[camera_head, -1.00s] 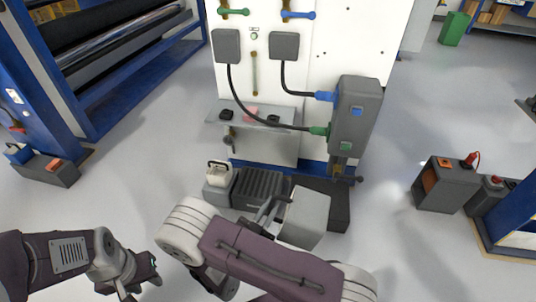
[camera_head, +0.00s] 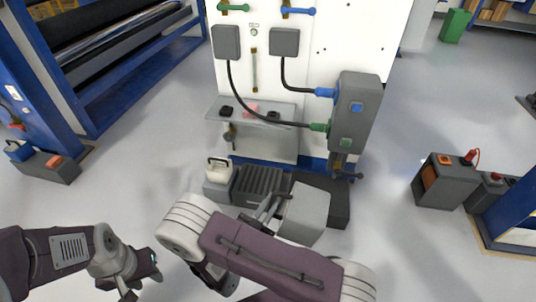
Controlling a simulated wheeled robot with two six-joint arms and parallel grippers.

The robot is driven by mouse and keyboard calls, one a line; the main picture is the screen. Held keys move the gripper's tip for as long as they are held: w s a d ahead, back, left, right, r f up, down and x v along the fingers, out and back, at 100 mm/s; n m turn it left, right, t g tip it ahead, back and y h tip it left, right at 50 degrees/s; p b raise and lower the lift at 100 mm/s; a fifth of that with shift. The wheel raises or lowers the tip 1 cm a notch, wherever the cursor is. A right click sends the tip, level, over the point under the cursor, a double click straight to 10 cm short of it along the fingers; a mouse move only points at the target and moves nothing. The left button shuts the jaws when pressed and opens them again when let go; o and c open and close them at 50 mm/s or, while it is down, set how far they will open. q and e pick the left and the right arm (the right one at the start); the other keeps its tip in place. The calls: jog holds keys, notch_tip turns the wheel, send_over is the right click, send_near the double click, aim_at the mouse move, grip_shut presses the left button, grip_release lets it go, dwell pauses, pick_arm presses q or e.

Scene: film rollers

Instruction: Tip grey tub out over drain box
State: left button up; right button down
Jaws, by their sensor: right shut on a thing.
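A light grey tub (camera_head: 308,212) hangs in front of the machine, tilted, at the right front end of the dark drain box. The drain box (camera_head: 262,186) stands on the floor at the machine's foot and has a ribbed, slatted top. My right gripper (camera_head: 272,208) is shut on the tub's left side; my forearm covers part of the view below it. The tub's opening and contents cannot be made out. My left gripper (camera_head: 134,288) is low at the left, away from both, its tips near the bottom edge; its opening is unclear.
A small pale container with a handle (camera_head: 217,172) stands at the drain box's left end. A metal shelf (camera_head: 283,140) juts from the white machine above the box. A grey valve box (camera_head: 356,120) with hoses hangs at right.

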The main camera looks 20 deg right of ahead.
jog(key=m+p, duration=0.1)
jog(key=r+m+p, duration=0.1)
jog(key=m+p, duration=0.2)
jog(key=m+y+p, duration=0.1)
jog(key=m, duration=0.1)
jog(key=m+p, duration=0.1)
jog(key=m, duration=0.1)
jog(key=shift+r+g+y, duration=0.3)
jog(key=shift+r+y, duration=0.1)
jog(key=m+p, duration=0.1)
jog(key=m, duration=0.2)
jog(key=shift+r+m+y+p, duration=0.2)
jog(key=shift+m+y+p, duration=0.1)
jog(key=shift+y+p, duration=0.1)
jog(key=m, duration=0.2)
jog(key=shift+m+y, duration=0.4)
